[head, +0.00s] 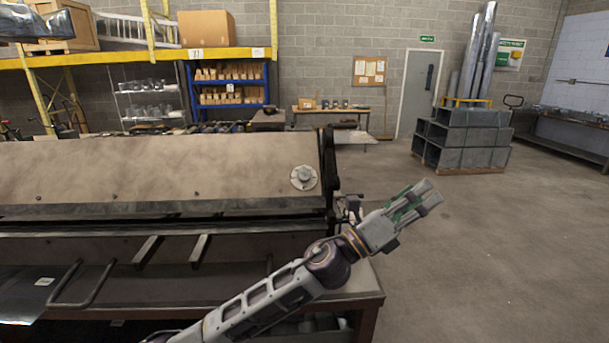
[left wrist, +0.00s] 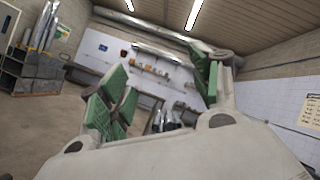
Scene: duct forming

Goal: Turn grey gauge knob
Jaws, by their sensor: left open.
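The grey gauge knob (head: 304,178) is a round, light grey disc with a raised centre. It sits on the right end of the sheet-bending machine's beige upper beam (head: 150,168). My left gripper (head: 422,194) is to the right of the knob and a little lower in the head view, past the machine's right end, and apart from it. It is empty, and its green-padded fingers are spread in the left wrist view (left wrist: 160,95). The knob does not show in the left wrist view. My right gripper is not seen.
The machine's lower front has handles (head: 82,285) sticking out. Grey ducts (head: 462,138) are stacked on a pallet at the back right. Blue shelves (head: 230,88) and a workbench (head: 330,112) stand behind. The floor (head: 500,250) on the right is clear.

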